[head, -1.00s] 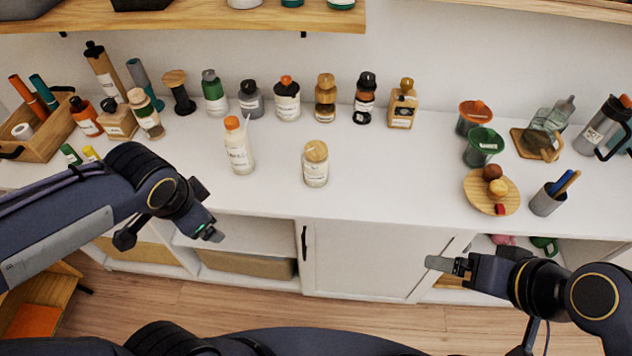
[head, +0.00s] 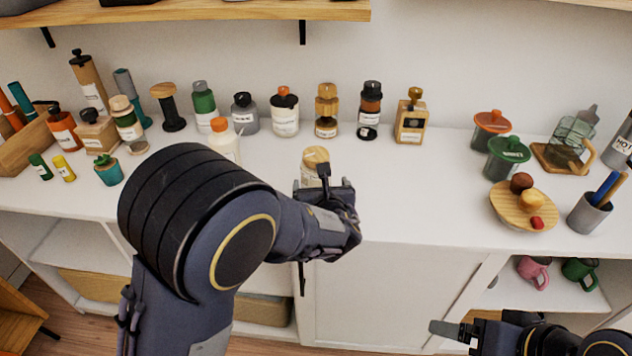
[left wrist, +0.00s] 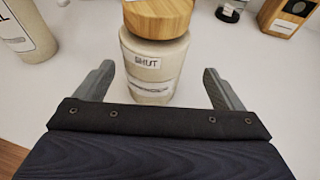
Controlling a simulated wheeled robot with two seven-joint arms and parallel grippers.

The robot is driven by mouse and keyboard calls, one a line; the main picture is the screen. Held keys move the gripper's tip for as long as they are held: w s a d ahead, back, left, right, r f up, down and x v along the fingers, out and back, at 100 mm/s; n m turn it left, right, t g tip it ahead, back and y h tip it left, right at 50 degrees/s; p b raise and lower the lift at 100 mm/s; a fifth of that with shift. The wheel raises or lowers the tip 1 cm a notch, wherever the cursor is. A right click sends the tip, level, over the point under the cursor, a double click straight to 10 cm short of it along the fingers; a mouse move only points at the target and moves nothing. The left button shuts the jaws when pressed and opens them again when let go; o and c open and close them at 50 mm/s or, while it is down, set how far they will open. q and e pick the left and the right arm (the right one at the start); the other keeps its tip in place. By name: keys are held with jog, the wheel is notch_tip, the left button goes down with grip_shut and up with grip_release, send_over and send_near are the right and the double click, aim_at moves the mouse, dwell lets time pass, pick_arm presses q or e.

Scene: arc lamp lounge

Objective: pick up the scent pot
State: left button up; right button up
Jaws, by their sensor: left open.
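A cream jar with a round wooden lid, which I take for the scent pot (head: 315,158), stands upright near the front of the white counter. In the left wrist view the same pot (left wrist: 152,62) fills the middle, with two white labels on its front. My left gripper (head: 325,184) is open just in front of it and hides its lower part in the head view. In the left wrist view its fingers (left wrist: 158,78) point toward the pot, one on each side, with gaps showing. My right gripper (head: 455,329) is low at the right, away from the pot; its jaw opening is unclear.
A white bottle with an orange cap (head: 222,138) stands left of the pot, partly behind my left arm. A row of bottles, including an amber square one (head: 411,118), lines the back. A wooden plate (head: 508,214) is at the right. Counter right of the pot is clear.

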aim_at(316, 174)
pick_arm(q)
jog(key=x, duration=0.5)
jog(key=shift+s+a+f, duration=0.1)
jog(key=shift+a+f, duration=0.05)
jog(key=shift+a, duration=0.2)
jog(key=c, duration=1.3)
jog(key=shift+c, duration=0.2)
jog(key=shift+r, duration=0.7)
notch_tip(316, 174, up, 2)
jog(key=shift+s+r+p, duration=0.1)
jog(key=shift+r+p, duration=0.15)
jog(key=shift+p, duration=0.25)
jog(key=s+r, duration=0.1)
jog(key=r, duration=0.1)
jog(key=s+r+p, duration=0.1)
jog(key=s, duration=0.1)
jog(key=s+r, duration=0.1)
jog(key=r, duration=0.1)
jog(key=shift+s+d+r, duration=0.3)
jog(key=shift+s, duration=0.05)
jog(key=v, duration=0.6)
jog(key=a+p+v, duration=0.1)
jog(key=v, duration=0.2)
jog(key=shift+s+d+r, duration=0.1)
jog(key=shift+s+r, duration=0.15)
jog(key=shift+s, duration=0.15)
jog(key=shift+f, duration=0.1)
